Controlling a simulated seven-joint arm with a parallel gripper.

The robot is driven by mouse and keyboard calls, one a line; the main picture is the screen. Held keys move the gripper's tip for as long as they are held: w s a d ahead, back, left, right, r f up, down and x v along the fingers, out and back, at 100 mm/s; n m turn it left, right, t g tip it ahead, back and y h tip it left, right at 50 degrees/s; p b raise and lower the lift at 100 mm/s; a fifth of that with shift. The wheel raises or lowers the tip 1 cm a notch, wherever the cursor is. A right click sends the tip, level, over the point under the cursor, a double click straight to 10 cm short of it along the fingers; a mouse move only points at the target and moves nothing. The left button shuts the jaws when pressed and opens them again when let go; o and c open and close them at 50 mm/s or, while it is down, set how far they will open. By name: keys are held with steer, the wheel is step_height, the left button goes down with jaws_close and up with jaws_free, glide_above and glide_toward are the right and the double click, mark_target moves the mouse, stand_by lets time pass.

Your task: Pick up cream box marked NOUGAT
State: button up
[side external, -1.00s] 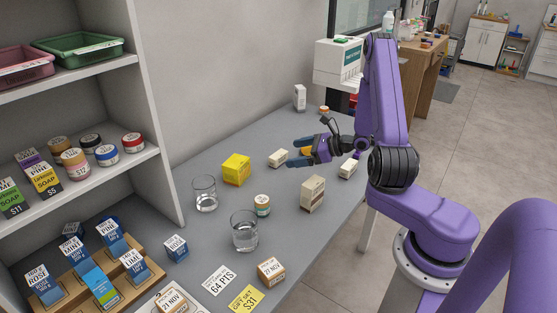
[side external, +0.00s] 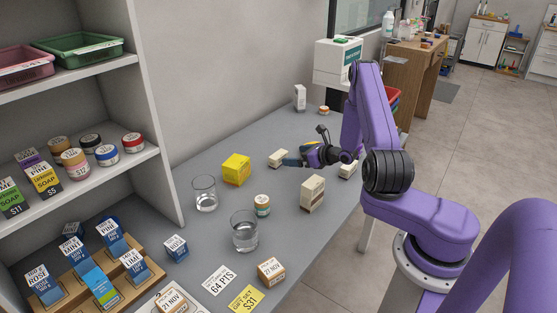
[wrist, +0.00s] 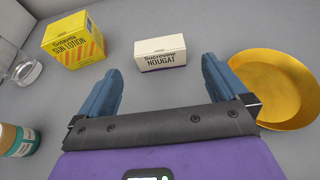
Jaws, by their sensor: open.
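The cream box marked NOUGAT (wrist: 160,53) stands on the grey counter in the wrist view, a little ahead of my fingertips and roughly centred between them. In the side view, a small cream box (side external: 277,158) beside the yellow box appears to be the same one, at the left of my fingers. My gripper (wrist: 161,77) is open and empty, its two blue fingers spread wider than the box. In the side view my gripper (side external: 298,157) is low over the counter.
The yellow sun lotion box (wrist: 76,42) stands left of the NOUGAT box. A gold bowl (wrist: 290,92) lies close to my right finger. A glass (wrist: 24,70) and a jar (wrist: 14,141) are at left. Other cream boxes (side external: 312,196) (side external: 348,168) stand nearer the counter edge.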

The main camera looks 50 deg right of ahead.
mark_target(280, 155)
steer(key=shift+x, duration=3.8)
steer(key=shift+w+r, duration=0.1)
steer(key=shift+r, duration=0.05)
steer(key=c, duration=0.8)
